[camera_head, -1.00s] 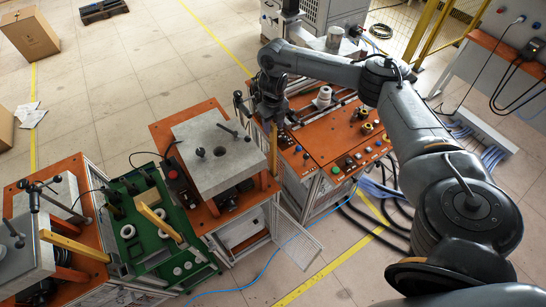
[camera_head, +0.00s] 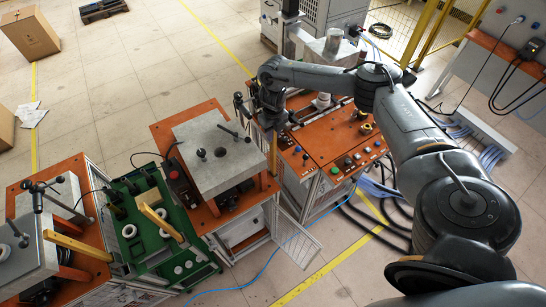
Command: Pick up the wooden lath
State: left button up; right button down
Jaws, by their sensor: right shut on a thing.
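A wooden lath (camera_head: 273,153), pale yellow-brown and narrow, stands upright below my right gripper (camera_head: 270,121), along the left edge of the orange control bench. My right gripper is shut on its upper end; the fingers are dark and small in the picture. I cannot tell whether the lath's lower end touches anything. A second similar lath (camera_head: 161,222) lies slanted on the green tray (camera_head: 143,250), and a third (camera_head: 77,246) lies at the left bench. My left gripper is not in view.
The orange control bench (camera_head: 325,151) with buttons is beneath my right forearm. A grey block (camera_head: 218,153) with dark handles stands on the middle bench. Open tiled floor (camera_head: 130,100) lies behind.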

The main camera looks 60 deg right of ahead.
dwell(0.3)
notch_tip(320, 180, up, 4)
jog(key=shift+w+b, duration=0.1)
jog(key=shift+b, duration=0.45)
notch_tip(320, 180, up, 6)
jog(key=shift+f+p, duration=0.25)
jog(key=shift+p, duration=0.95)
jog(key=shift+r+p, duration=0.8)
jog(key=shift+r, duration=0.1)
notch_tip(320, 180, up, 6)
jog(key=p, duration=0.4)
jog(key=shift+r, duration=0.15)
